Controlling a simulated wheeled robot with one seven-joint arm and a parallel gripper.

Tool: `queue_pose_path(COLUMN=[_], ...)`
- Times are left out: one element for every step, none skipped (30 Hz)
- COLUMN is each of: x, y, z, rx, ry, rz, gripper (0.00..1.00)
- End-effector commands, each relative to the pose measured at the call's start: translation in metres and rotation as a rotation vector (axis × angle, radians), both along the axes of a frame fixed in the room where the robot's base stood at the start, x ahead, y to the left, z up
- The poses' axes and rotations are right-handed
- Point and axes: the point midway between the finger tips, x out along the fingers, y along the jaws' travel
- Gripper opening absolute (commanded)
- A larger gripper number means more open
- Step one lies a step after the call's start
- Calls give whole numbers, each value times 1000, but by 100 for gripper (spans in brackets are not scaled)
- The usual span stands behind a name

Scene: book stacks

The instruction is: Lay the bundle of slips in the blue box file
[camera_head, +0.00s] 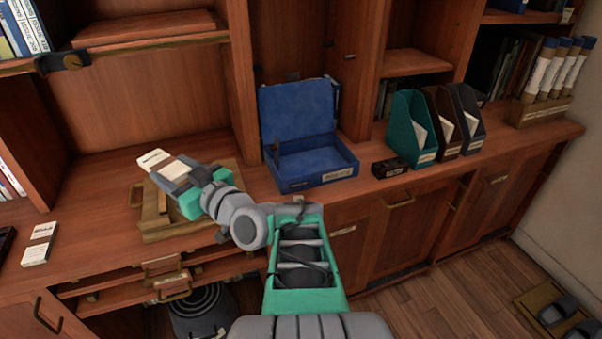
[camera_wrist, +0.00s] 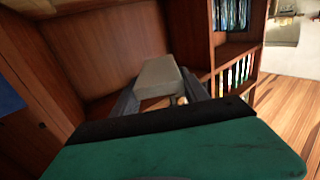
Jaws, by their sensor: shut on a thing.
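The bundle of slips (camera_head: 168,167) is a pale, flat, oblong block. My gripper (camera_head: 172,168) is shut on it above a wooden tray on the counter, left of the box file. In the wrist view, the bundle (camera_wrist: 158,77) sits between the two grey fingers of my gripper (camera_wrist: 160,92). The blue box file (camera_head: 325,165) stands on the counter with its lid up against the back. Its inside looks empty.
The wooden tray (camera_head: 150,225) with handles is under my gripper. Another pale bundle (camera_head: 40,243) lies at the far left. A small dark box (camera_head: 390,168) and several magazine files, including a teal one (camera_head: 410,130), stand right of the box file. Shelf uprights rise behind the counter.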

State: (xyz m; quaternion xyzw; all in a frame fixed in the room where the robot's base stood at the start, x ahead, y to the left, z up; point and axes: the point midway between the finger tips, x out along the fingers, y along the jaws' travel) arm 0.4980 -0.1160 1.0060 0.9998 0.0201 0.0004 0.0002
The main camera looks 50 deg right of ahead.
Motion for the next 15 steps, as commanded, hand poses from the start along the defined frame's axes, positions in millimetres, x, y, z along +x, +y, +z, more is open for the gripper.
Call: queue_pose_path(x=[-7, -12, -20, -26, -34, -44, -53, -61, -72, -79, -86, -97, -104, -109, -115], y=[-31, -49, -72, -90, -107, -129, -144, -158, -174, -185, -194, -204, -210, -214, -219], z=[-6, -6, -6, -6, -6, -5, -4, -4, -3, -2, -2, -1, 1, 2, 3], rx=[-3, -4, -3, -4, -4, -5, -4, -5, -4, -4, -4, -5, -5, -4, -3], ry=[-2, -2, -2, -2, -2, -3, -3, -2, -2, -2, -1, -2, -3, -2, -1], rz=[-69, -109, -164, -205, -247, -300, -338, -375, -417, -446, -472, -505, -526, -542, -559], gripper=[11, 11, 11, 11, 11, 11, 11, 11, 11, 11, 11, 11, 11, 11, 11])
